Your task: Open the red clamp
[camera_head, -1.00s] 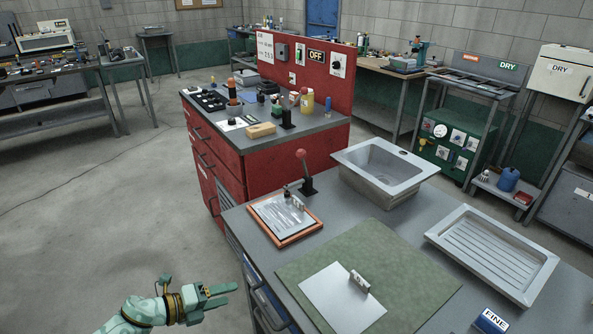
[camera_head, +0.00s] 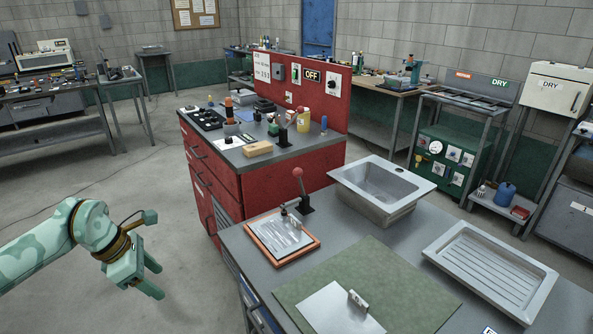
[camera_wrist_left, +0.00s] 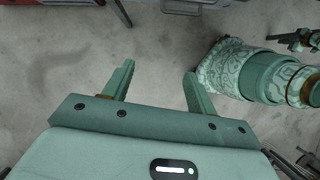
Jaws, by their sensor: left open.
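The red clamp, a toggle clamp with a red ball knob (camera_head: 298,172), stands on the near grey bench. My left gripper (camera_head: 159,282) is open and empty, left of the bench and well apart from the clamp. In the left wrist view, its two spread fingers (camera_wrist_left: 158,82) show over bare floor. My right gripper is not in view.
A steel sink (camera_head: 385,187) and a ribbed drain tray (camera_head: 490,275) are on the same bench. A green mat (camera_head: 385,270) with a metal plate lies in front. A red cabinet (camera_head: 230,190) stands behind. The floor left of the bench is clear.

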